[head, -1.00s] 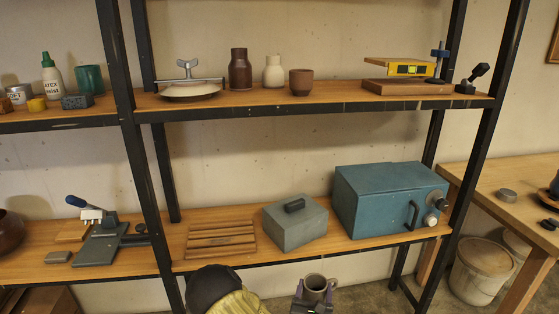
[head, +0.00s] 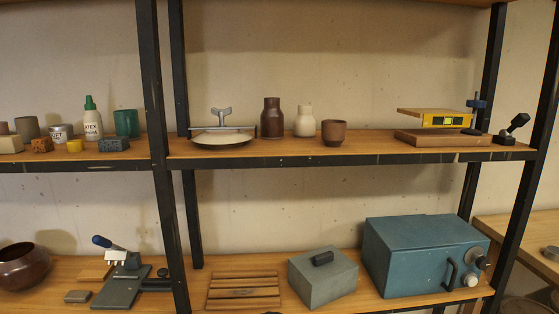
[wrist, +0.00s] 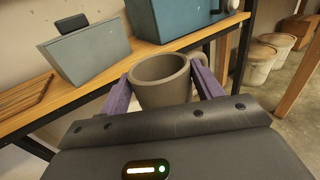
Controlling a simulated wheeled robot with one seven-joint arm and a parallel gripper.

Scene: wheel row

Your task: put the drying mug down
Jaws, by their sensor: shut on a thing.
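The grey-brown mug (wrist: 163,82) is in my gripper (wrist: 162,92), seen in the wrist view. The purple fingers are shut on it from both sides. The mug is roughly upright with its mouth facing up, and its inside looks empty. Part of its handle shows at the right, behind the right finger. The mug is held in front of the lower shelf (wrist: 75,98), apart from it. Neither the mug nor my gripper shows in the head view now. A slatted wooden rack (head: 243,290) lies on the lower shelf.
A grey box with a black handle (head: 322,277) and a blue metal cabinet (head: 424,255) stand right of the rack. The upper shelf (head: 370,143) holds vases, a cup (head: 334,132) and a yellow level (head: 446,119). Black posts (head: 163,160) divide the bays. Bare board shows right of the cup.

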